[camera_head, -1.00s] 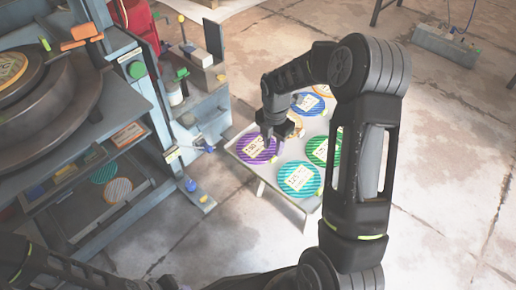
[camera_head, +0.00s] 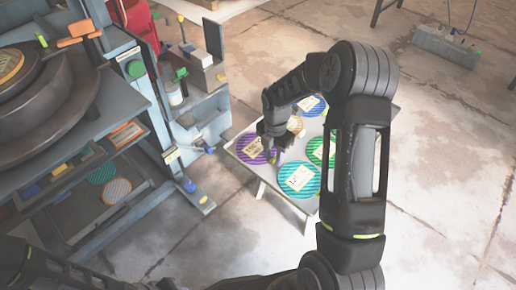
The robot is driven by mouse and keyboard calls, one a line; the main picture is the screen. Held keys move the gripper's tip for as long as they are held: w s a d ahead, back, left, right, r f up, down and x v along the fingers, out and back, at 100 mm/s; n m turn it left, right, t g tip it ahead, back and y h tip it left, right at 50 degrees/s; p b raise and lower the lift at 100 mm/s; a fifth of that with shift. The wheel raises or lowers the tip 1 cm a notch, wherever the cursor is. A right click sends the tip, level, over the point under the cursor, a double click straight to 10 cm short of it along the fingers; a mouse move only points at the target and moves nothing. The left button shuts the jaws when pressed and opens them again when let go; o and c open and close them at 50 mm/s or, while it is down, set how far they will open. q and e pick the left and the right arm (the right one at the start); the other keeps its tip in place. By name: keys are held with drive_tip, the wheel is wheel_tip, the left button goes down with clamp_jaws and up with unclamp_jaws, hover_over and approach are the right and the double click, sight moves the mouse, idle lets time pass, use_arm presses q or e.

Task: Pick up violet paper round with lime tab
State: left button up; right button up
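The violet paper round (camera_head: 245,142) lies at the left corner of a small light table (camera_head: 289,203), with a cream label on it. My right gripper (camera_head: 271,156) points down at the round's right edge and hides part of it. A small lime spot (camera_head: 280,156) shows by the fingertips; I cannot tell whether it is the round's tab or whether the fingers hold it. The fingers are too small and dark to tell open from shut. Only a dark part of my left arm shows at the lower left; its gripper is out of view.
A teal round (camera_head: 299,179), a green round (camera_head: 318,151) and a blue round (camera_head: 313,104) lie on the same table. An orange-edged round (camera_head: 295,124) is partly hidden behind my arm. A grey press frame with shelves (camera_head: 120,100) stands at the left. Floor in front is clear.

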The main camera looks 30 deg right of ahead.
clamp_jaws()
idle(0.3)
idle(0.3)
wheel_tip(320, 180, up, 10)
drive_tip(key=p, duration=0.2)
drive_tip(key=shift+p, duration=0.3)
idle(0.5)
